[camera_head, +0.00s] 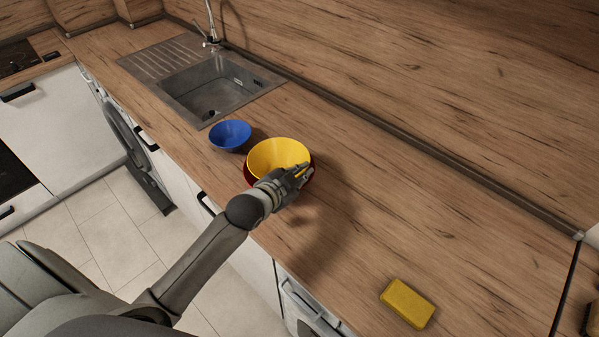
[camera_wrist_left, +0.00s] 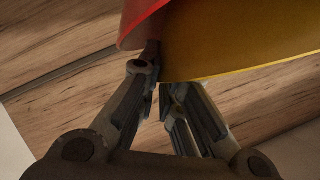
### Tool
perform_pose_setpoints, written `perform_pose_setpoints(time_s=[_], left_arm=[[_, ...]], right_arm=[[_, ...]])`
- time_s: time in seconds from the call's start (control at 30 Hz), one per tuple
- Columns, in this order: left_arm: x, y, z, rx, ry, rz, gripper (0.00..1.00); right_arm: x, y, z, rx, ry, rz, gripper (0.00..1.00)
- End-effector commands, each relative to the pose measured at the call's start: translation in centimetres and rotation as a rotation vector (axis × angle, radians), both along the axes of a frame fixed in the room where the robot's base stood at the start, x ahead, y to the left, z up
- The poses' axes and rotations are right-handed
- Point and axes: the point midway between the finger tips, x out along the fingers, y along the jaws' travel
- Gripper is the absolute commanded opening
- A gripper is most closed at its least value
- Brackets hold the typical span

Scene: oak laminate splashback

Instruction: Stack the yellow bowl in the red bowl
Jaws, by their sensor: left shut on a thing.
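The yellow bowl (camera_head: 277,156) sits within the outline of the red bowl (camera_head: 249,176), whose rim shows at its left and right sides in the head view. I cannot tell whether the yellow bowl rests in the red one or is held just above it. My left gripper (camera_head: 301,173) is shut on the yellow bowl's rim at its near right side. In the left wrist view the yellow bowl (camera_wrist_left: 240,45) fills the upper right, and the red bowl (camera_wrist_left: 140,18) shows at the top, close to the fingers (camera_wrist_left: 160,88). My right gripper is out of view.
A blue bowl (camera_head: 230,135) stands just left of the stacked pair, near the sink (camera_head: 212,92). A yellow sponge (camera_head: 407,303) lies at the lower right of the wooden counter (camera_head: 430,220). The counter between the bowls and the sponge is clear. The splashback runs behind.

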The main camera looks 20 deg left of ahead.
Motion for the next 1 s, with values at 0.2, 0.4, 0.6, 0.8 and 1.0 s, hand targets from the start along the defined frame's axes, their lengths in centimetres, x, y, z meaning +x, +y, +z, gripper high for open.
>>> perform_pose_setpoints(time_s=[0.2, 0.4, 0.6, 0.8, 1.0], left_arm=[[0.0, 0.0, 0.0, 0.002, -0.003, 0.0, 0.0], [0.0, 0.0, -0.6, 0.002, -0.003, 0.0, 0.0], [0.0, 0.0, -1.0, 0.002, -0.004, 0.0, 0.0], [0.0, 0.0, -1.2, 0.0, 0.001, 0.001, 0.15], [0.0, 0.0, -1.2, -0.001, 0.002, -0.001, 0.15]], right_arm=[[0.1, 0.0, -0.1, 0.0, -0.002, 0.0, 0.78], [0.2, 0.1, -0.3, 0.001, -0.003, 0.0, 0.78], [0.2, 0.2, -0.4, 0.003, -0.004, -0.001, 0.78], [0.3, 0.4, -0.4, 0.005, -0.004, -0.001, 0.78], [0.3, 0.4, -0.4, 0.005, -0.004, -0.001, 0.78]])
